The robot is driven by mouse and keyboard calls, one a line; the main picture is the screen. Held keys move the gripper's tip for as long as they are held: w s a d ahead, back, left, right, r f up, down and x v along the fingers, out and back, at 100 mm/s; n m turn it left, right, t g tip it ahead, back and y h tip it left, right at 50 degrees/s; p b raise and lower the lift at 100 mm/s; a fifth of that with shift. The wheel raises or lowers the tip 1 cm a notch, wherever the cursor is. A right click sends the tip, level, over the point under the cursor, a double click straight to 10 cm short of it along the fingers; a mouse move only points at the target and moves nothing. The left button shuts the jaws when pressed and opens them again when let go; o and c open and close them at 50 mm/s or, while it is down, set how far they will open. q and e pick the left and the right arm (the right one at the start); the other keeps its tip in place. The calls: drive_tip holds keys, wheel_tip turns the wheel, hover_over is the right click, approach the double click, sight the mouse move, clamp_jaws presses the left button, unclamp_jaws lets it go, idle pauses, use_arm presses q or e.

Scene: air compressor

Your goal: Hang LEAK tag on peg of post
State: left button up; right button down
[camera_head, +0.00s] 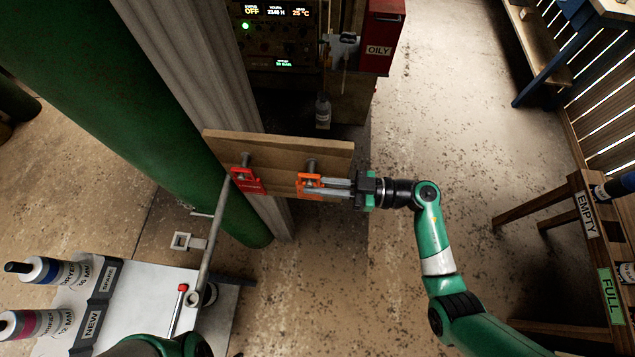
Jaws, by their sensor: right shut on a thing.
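A wooden board (275,148) is fixed across the pale post (222,70) and has two dark pegs. A red tag (247,181) is at the left peg (246,160). My right gripper (322,185) reaches in from the right and is shut on an orange tag (308,192) just below the right peg (310,165). The tag's lettering is too small to read, and I cannot tell whether its opening is around the peg.
A large green tank (130,110) stands left of the post. A red OILY bin (381,40) and control panel (278,30) are behind. A pale bench (150,300) with labelled bottles is at lower left. A wooden rack (590,240) stands at right; the floor between is clear.

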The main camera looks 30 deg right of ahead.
drive_tip(key=shift+f, duration=0.2)
drive_tip(key=c, duration=0.9)
unclamp_jaws()
drive_tip(key=shift+f+b, duration=0.15)
drive_tip(key=shift+b, duration=0.35)
drive_tip(key=shift+s+b, duration=0.1)
drive_tip(key=shift+b, duration=0.5)
drive_tip(key=p+v, duration=0.2)
drive_tip(key=v, duration=0.9)
drive_tip(key=shift+s+d+f, duration=0.1)
drive_tip(key=shift+s+d, duration=0.05)
drive_tip(key=shift+d, duration=0.05)
